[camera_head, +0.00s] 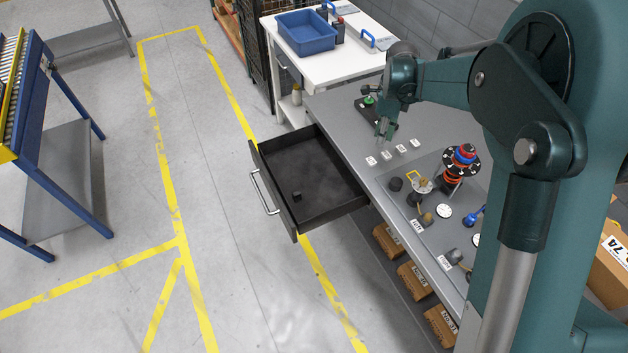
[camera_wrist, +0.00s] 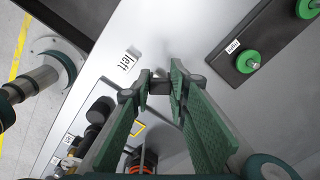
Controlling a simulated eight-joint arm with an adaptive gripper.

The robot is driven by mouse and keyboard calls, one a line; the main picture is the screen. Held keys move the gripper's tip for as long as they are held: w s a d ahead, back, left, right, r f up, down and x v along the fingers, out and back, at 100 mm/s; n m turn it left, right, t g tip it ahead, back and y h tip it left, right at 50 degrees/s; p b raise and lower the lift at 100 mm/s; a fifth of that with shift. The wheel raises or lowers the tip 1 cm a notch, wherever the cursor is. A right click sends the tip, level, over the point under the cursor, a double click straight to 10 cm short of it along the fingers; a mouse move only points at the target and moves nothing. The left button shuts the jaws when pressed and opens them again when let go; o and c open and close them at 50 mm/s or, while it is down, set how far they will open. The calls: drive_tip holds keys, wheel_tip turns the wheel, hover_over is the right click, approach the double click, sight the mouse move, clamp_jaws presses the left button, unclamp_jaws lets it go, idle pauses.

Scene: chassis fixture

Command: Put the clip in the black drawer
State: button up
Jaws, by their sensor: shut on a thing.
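The black drawer (camera_head: 323,196) is pulled out from the grey workbench, open at the top, with a metal handle on its front. My gripper (camera_head: 384,135) is over the bench top, right of the drawer. In the wrist view my gripper (camera_wrist: 160,86) is shut on a small dark piece (camera_wrist: 160,88) between its green-padded fingertips. The piece looks like the clip, but its shape is mostly hidden by the fingers. In the head view I cannot make it out.
A black plate with green knobs (camera_wrist: 262,38) lies on the bench near my gripper. Small white labels (camera_head: 386,155) line the bench near the drawer. A red and blue stack (camera_head: 463,160) and several small parts stand to the right. A blue bin (camera_head: 306,42) is behind.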

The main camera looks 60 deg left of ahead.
drive_tip(key=s+a+f+n+b, duration=0.1)
drive_tip(key=s+a+f, duration=0.15)
drive_tip(key=s, duration=0.45)
drive_tip(key=s+a+f+b, duration=0.1)
drive_tip(key=s+a+f, duration=0.1)
drive_tip(key=s+a, duration=0.35)
drive_tip(key=b, duration=0.2)
hover_over(313, 187)
drive_tip(key=shift+f, duration=1.95)
drive_tip(key=shift+f+b, duration=0.35)
drive_tip(key=shift+f, duration=2.8)
drive_tip(key=shift+f, duration=1.9)
drive_tip(key=shift+b, duration=0.3)
